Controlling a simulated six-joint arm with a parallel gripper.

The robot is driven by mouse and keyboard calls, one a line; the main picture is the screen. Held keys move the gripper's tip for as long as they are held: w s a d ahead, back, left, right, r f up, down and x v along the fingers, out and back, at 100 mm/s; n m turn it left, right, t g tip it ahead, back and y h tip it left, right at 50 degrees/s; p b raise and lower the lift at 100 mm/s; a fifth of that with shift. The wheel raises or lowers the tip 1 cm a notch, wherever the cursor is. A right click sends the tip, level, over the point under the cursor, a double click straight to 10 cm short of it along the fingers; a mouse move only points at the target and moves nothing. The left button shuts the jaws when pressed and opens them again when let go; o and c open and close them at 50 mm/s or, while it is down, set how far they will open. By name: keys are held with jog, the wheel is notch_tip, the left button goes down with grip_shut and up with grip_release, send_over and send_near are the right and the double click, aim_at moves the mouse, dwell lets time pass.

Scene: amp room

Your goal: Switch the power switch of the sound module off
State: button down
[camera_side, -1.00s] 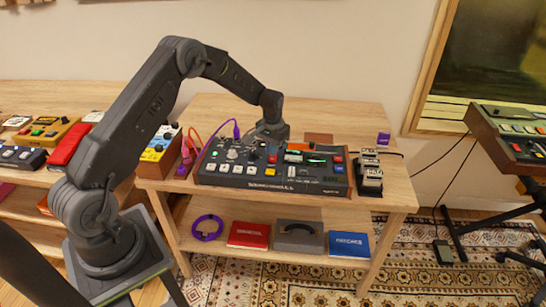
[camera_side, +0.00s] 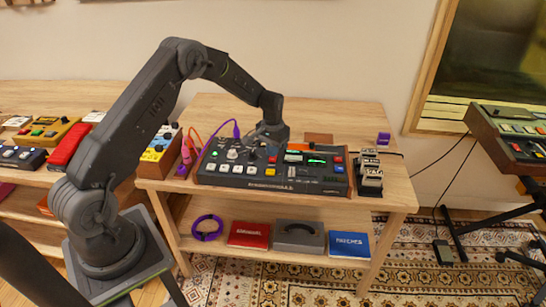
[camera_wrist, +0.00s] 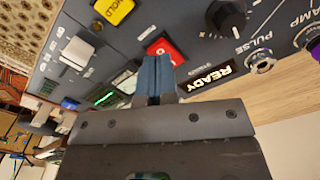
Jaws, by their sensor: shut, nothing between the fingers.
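The sound module (camera_side: 225,181) is a dark console with wooden ends on the table, covered in buttons, knobs and a green-lit display. In the wrist view a red switch (camera_wrist: 167,48) with a white mark sits on its panel beside a "READY" label (camera_wrist: 207,77); I take it to be the power switch. My gripper (camera_side: 267,138) is over the back middle of the module. In the wrist view its blue-grey fingers (camera_wrist: 154,66) are shut and empty, their tips right at the red switch and partly covering it. Whether they touch it I cannot tell.
A yellow button (camera_wrist: 115,9), a black knob (camera_wrist: 227,16) and metal jacks (camera_wrist: 260,61) lie near the fingers. A pedal (camera_side: 369,178) stands right of the module. Purple and orange cables (camera_side: 236,130) run at its left. The table (camera_side: 345,112) is mostly clear behind it.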

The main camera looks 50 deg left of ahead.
aim_at(273, 159)
jog(key=shift+f, duration=1.05)
dwell(0.4)
jog(key=shift+r, duration=3.5)
